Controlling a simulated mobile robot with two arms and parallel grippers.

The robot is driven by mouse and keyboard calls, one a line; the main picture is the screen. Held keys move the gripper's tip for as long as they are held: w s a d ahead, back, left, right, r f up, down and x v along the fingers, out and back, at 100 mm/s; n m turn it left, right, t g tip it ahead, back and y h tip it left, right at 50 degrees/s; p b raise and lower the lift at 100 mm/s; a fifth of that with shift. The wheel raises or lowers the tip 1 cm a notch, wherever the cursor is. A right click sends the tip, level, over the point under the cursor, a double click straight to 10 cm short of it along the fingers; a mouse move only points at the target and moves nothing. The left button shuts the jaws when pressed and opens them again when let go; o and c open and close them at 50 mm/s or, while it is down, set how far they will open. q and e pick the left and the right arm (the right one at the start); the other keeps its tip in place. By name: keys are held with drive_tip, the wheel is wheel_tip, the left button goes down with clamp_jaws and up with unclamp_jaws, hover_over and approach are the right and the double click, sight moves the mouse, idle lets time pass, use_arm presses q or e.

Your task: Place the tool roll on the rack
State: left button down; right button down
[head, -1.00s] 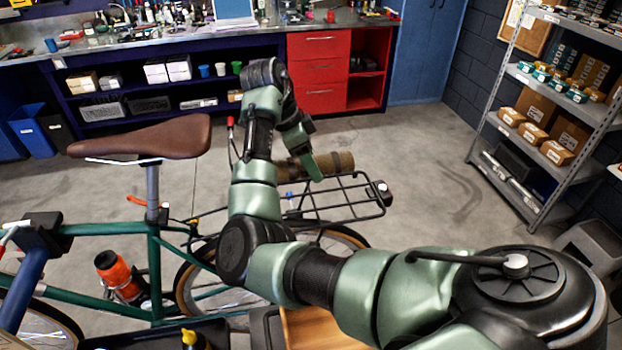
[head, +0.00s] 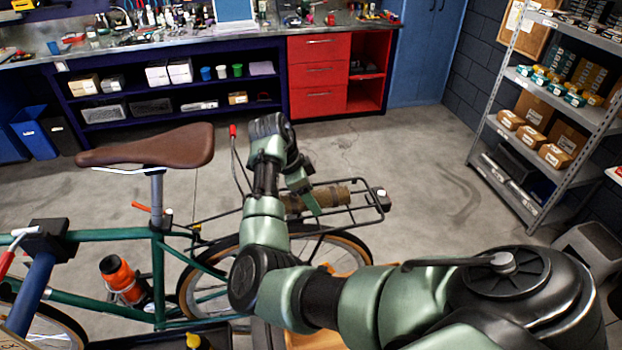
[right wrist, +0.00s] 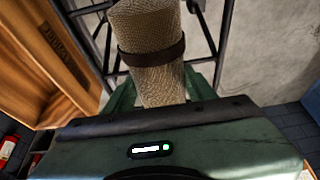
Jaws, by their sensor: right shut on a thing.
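The tool roll (head: 332,196) is a tan woven cylinder with a dark strap. It lies lengthwise at the black rear rack (head: 376,210) of the green bicycle, within the rack's outline. I cannot tell whether it touches the bars. My right gripper (head: 309,202) is shut on the roll near its left end, and my arm hides part of that end. In the right wrist view the roll (right wrist: 152,50) extends away from the gripper between green fingers, with dark rack bars (right wrist: 207,30) on both sides. My left gripper is not in view.
The brown saddle (head: 145,147) is left of my right arm. A wooden crate (right wrist: 35,60) shows at the left of the right wrist view. A metal shelf (head: 540,130) with boxes stands at the right. Open floor lies behind the rack.

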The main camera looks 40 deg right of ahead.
drive_tip(key=c, duration=0.5)
unclamp_jaws()
drive_tip(key=b+v, duration=0.4)
drive_tip(key=v, duration=0.7)
drive_tip(key=shift+a+r, duration=0.2)
drive_tip(key=shift+r, duration=0.35)
drive_tip(key=shift+f, duration=0.1)
